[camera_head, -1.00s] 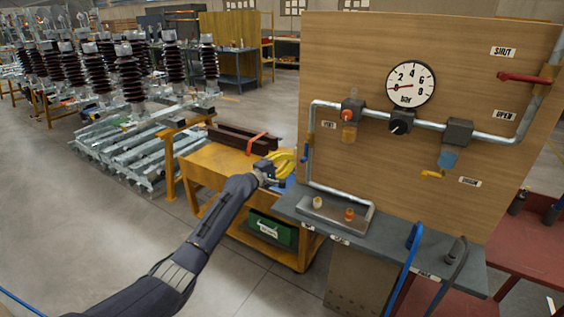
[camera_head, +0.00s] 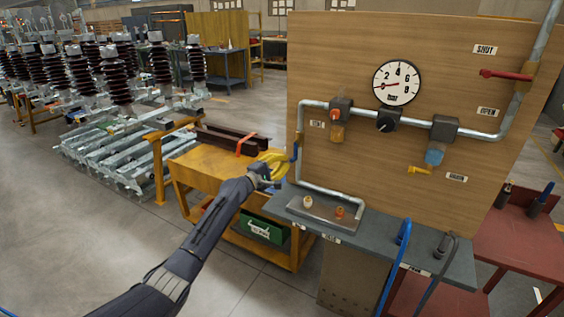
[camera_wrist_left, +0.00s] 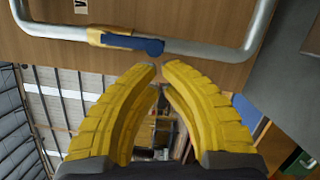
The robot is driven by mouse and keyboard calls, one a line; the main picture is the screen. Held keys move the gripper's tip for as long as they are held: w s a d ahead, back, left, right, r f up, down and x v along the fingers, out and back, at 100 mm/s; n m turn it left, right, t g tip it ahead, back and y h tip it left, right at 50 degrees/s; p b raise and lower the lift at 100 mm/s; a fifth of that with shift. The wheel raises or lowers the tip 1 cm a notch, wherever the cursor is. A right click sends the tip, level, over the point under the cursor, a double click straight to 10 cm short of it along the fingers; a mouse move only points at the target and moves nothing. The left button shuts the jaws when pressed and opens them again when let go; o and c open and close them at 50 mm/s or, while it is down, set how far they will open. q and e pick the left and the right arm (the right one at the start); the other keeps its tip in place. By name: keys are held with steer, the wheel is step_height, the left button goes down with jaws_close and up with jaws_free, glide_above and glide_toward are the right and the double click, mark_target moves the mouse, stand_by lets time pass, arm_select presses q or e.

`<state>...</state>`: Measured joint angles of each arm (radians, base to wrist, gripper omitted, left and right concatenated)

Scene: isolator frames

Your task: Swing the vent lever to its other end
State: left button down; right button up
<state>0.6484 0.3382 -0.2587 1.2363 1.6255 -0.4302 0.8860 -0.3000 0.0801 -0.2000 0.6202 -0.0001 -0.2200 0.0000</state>
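The vent lever (camera_wrist_left: 133,43) is a blue handle on a yellow-brown valve body on the grey pipe, at the top of the left wrist view. It lies along the pipe there. In the head view the lever (camera_head: 295,152) is a small blue piece on the vertical pipe at the board's left edge. My left gripper (camera_head: 287,158), with yellow fingers, is just left of it. In the left wrist view the gripper (camera_wrist_left: 160,70) has its fingertips apart with nothing between them, just short of the lever's rounded end. My right gripper is not in view.
The wooden board (camera_head: 340,175) carries a gauge (camera_head: 397,82), valves and a red lever (camera_head: 505,74). A grey shelf (camera_head: 390,237) with a shallow tray juts out below. A yellow cart (camera_head: 190,172) stands behind my left arm.

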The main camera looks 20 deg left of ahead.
arm_select(q)
steer(key=shift+s+d+f+n, duration=0.1)
steer(key=shift+d+f+n, duration=0.1)
steer(key=shift+d+n, duration=0.4)
